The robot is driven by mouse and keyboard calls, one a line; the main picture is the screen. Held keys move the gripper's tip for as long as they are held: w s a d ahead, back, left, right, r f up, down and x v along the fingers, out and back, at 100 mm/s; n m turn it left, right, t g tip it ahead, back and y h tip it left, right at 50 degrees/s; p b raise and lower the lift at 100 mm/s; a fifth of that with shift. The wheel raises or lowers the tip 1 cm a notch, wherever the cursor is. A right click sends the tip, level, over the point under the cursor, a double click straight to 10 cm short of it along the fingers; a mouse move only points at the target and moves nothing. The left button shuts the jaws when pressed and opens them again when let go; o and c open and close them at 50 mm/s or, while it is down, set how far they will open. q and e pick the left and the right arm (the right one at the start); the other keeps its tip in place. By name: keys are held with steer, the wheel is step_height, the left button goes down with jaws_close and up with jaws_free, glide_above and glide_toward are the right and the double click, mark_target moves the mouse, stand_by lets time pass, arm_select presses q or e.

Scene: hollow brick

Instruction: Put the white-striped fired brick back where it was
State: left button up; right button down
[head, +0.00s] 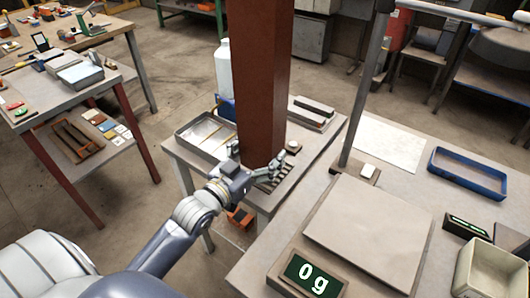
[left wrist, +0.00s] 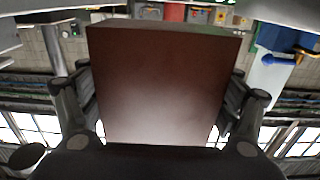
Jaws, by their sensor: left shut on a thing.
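My left gripper (head: 256,165) is shut on a tall red-brown block (head: 262,75), the fired brick. The brick stands upright in the head view and runs out of the top edge. In the left wrist view the brick (left wrist: 165,85) fills the middle, with a finger at each side. No white stripe shows on the faces in view. The lower end of the brick is by the fingers, over the small middle table (head: 186,153). I cannot tell whether it touches anything there. My right gripper is not in view.
A scale plate (head: 370,232) with a display (head: 311,275) reading 0 g is at right front. A thin grey post (head: 366,85) rises behind it. A blue tray (head: 467,174) and cream bin (head: 490,272) are right. A metal tray (head: 205,132) and white bottle (head: 223,68) are behind the brick.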

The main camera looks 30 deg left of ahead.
mark_target(264, 144)
arm_select(q)
steer(key=w, duration=0.1)
steer(key=w+a, duration=0.1)
steer(key=w, duration=0.1)
steer(key=shift+w+f, duration=0.1)
steer(key=shift+f, duration=0.05)
step_height(264, 144, down, 3)
steer(key=shift+d+f, duration=0.1)
steer(key=shift+f, duration=0.1)
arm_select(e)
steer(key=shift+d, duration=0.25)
arm_select(q)
steer(key=shift+f, duration=0.15)
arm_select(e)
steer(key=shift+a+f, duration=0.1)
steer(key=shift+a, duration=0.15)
arm_select(q)
steer(key=o, duration=1.2)
steer(key=shift+f, duration=0.1)
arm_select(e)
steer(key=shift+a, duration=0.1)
